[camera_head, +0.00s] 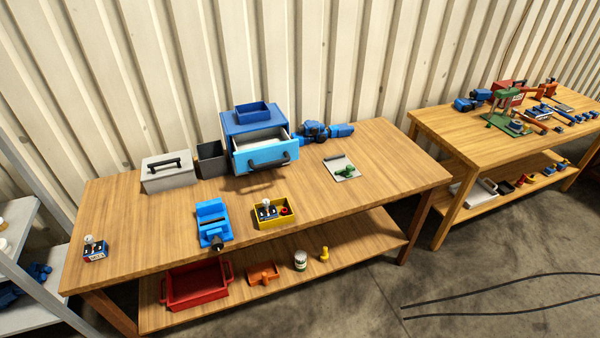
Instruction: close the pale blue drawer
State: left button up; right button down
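The pale blue drawer (265,158) stands pulled out from the front of a blue cabinet (254,122) at the back of the wooden table. Its dark handle (272,163) is on the front face, and the light inside of the drawer shows from above. A small dark blue open bin (252,111) stands on top of the cabinet. Neither of my grippers shows in the head view, and nothing touches the drawer front.
On the wooden table (390,165), a grey lidded box (168,176) and a dark bin (211,160) stand left of the cabinet. A blue power tool (325,131) lies right of it. A blue vise (212,219) and yellow tray (274,225) are in front. Bare wood lies directly before the drawer.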

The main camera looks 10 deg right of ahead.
aim_at(264, 148)
jog(key=u, duration=0.5)
jog(key=i, duration=0.4)
jog(key=u, duration=0.3)
